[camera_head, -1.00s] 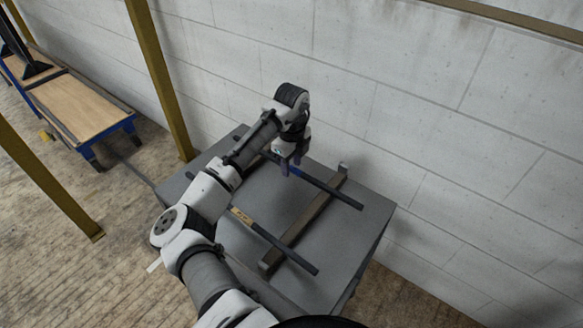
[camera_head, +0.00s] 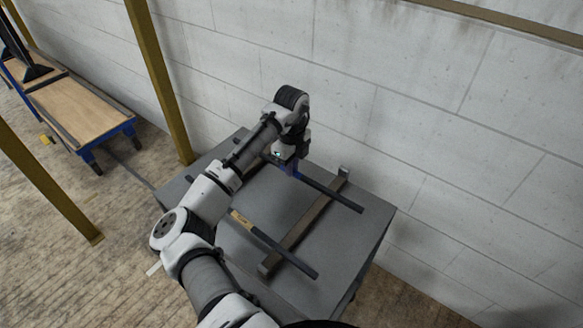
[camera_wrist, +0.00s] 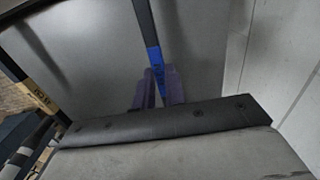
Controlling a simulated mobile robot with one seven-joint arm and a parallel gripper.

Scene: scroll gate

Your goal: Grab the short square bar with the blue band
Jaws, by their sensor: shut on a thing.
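The dark bar with the blue band shows in the head view (camera_head: 330,195), lying across the rail at the back of the grey table. In the wrist view its blue band (camera_wrist: 153,57) sits at the fingertips. My gripper (camera_head: 289,169) reaches down onto this bar near the wall; its purple-grey fingers also show in the wrist view (camera_wrist: 160,86). The fingers are shut on the bar at or beside the blue band. The bar's far-left end is hidden behind my arm.
A second dark bar with a tan labelled band (camera_head: 272,243) lies nearer the front, across the brown rail (camera_head: 308,221). The grey table (camera_head: 348,236) stands close to the white block wall (camera_head: 400,120). A blue-framed wooden cart (camera_head: 80,108) stands at left beyond yellow posts (camera_head: 160,80).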

